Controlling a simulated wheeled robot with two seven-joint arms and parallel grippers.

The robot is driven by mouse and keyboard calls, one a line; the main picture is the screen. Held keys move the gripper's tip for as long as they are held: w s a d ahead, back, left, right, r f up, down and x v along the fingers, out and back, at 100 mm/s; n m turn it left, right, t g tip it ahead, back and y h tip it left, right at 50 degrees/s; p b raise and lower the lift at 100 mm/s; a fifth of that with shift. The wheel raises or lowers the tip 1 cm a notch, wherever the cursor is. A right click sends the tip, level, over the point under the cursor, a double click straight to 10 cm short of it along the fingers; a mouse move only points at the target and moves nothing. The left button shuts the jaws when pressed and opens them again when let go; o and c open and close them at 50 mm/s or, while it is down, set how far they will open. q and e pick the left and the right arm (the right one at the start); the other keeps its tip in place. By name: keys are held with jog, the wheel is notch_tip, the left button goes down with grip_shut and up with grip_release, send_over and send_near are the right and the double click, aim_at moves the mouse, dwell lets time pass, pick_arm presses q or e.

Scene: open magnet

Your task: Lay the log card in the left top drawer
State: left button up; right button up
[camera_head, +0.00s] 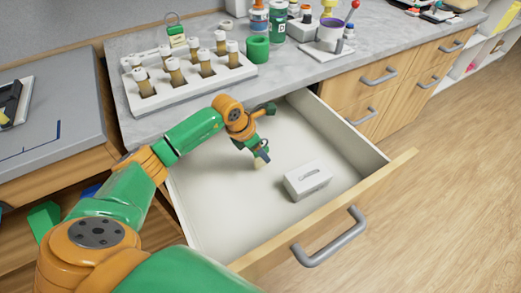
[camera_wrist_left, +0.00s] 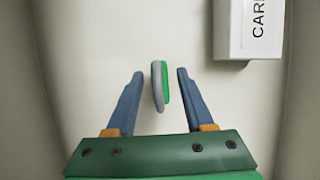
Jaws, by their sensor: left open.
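The open drawer (camera_head: 215,215) is pulled out under the counter. Inside it, toward the right, lies a white box (camera_head: 307,180) with a dark mark on top. In the left wrist view the box (camera_wrist_left: 235,35) carries a label reading "CAR", its end cut off. My left gripper (camera_head: 262,154) is inside the drawer, left of the box and apart from it. In the left wrist view its jaws (camera_wrist_left: 154,85) are open, with a thin green and grey object (camera_wrist_left: 160,86) between them, touching neither finger. I cannot make out a separate log card. My right gripper is out of view.
Closed drawers are at right.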

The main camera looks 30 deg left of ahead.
pick_arm(q)
jog(key=v, duration=1.2)
jog(key=shift+b, duration=0.35)
jog(key=shift+r, duration=0.1)
